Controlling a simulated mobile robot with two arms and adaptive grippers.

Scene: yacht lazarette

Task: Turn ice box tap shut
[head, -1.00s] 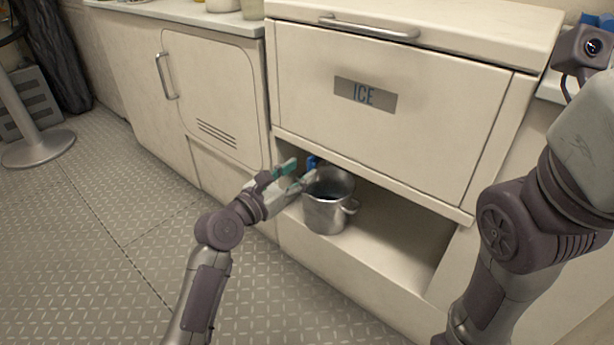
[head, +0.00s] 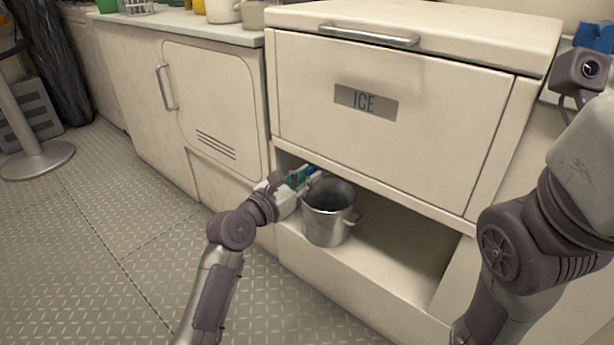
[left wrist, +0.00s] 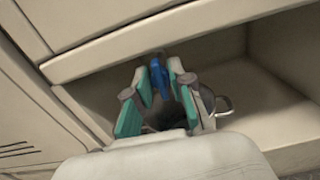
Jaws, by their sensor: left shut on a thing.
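The ice box (head: 400,110) is a cream cabinet front with an ICE label and an open recess below. Its tap has a blue handle (left wrist: 158,78), seen in the left wrist view under the recess's upper edge. My left gripper (head: 306,175) reaches into the left of the recess. In the left wrist view its green-padded fingers (left wrist: 160,85) stand on both sides of the blue handle, shut on it. In the head view the fingers hide most of the handle. A metal pot (head: 328,222) stands upright below, close to the gripper. My right gripper is not in view.
The pot sits on the recess floor (head: 385,265), which is bare to its right. A cabinet door (head: 215,110) with a handle is to the left. The patterned floor (head: 110,240) in front is clear.

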